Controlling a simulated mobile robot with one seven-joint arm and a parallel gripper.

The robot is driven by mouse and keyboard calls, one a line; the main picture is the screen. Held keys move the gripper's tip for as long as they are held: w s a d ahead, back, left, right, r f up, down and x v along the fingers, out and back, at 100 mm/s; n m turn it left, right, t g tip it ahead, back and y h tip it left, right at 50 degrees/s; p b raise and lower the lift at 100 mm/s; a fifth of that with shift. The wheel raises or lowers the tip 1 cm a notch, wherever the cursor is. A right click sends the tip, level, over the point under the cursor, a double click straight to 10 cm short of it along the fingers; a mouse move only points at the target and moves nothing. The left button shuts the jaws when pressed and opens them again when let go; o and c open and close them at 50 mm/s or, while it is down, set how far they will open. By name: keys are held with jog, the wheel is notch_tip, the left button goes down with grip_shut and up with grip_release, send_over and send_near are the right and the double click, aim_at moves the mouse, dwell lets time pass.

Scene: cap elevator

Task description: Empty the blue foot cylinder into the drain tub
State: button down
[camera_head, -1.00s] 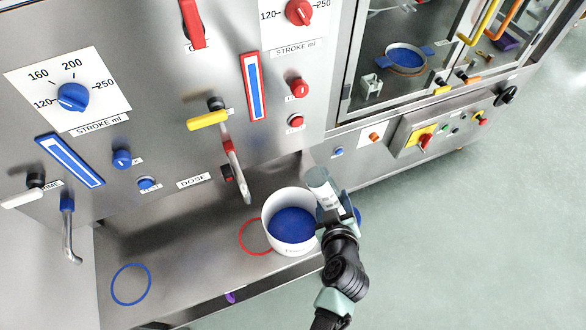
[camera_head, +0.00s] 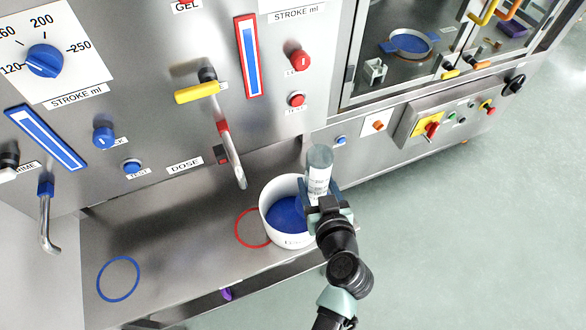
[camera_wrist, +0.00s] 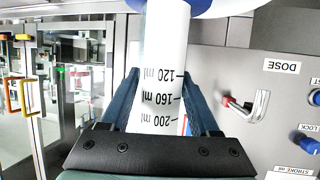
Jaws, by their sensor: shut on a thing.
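A clear cylinder (camera_head: 319,172) with a white, ml-marked scale is held in my gripper (camera_head: 323,198). In the head view it looks nearly upright at the tub's right rim, and its lower part is hidden by my gripper. The scale shows close up in the wrist view (camera_wrist: 163,85), where my gripper (camera_wrist: 160,115) has a finger on each side of it. Blue at that view's top edge may be its foot or the tub's inside; I cannot tell. Its contents are unclear. The white tub (camera_head: 268,222), blue inside, stands on the steel shelf, overlapping a red ring.
The red ring (camera_head: 239,236) and a blue ring (camera_head: 118,279) mark the shelf. A metal spout (camera_head: 233,162) hangs left of the tub, below a yellow lever (camera_head: 197,94). Another spout (camera_head: 46,225) is at far left. A glass-fronted cabinet (camera_head: 410,45) stands behind right.

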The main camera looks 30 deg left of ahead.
aim_at(312, 189)
jog(key=shift+r, duration=0.1)
jog(key=shift+s+d+r+p, duration=0.2)
jog(key=shift+s+r+p, duration=0.2)
jog(key=shift+s, duration=0.1)
jog(key=shift+s+d+r+p, duration=0.25)
jog(key=shift+s+r, duration=0.1)
jog(key=shift+s, duration=0.25)
jog(key=shift+s+d+r+p, duration=0.2)
jog(key=shift+s+r+p, duration=0.15)
jog(key=shift+s, duration=0.3)
jog(key=shift+s+d+r+p, duration=0.25)
jog(key=shift+s+r, duration=0.15)
jog(key=shift+s, duration=0.2)
jog(key=shift+d+f, duration=0.25)
jog(key=s+d+f+m+t+h, duration=0.1)
jog(key=s+d+m+h, duration=0.1)
jog(key=d+m+h, duration=0.2)
jog(key=s+d+f+m+t+h, duration=0.2)
jog(key=s+d+m+h, duration=0.1)
jog(key=d, duration=0.4)
jog(key=shift+d+f+m+h, duration=0.15)
jog(key=shift+f+m+h, duration=0.1)
jog(key=shift+m+h, duration=0.35)
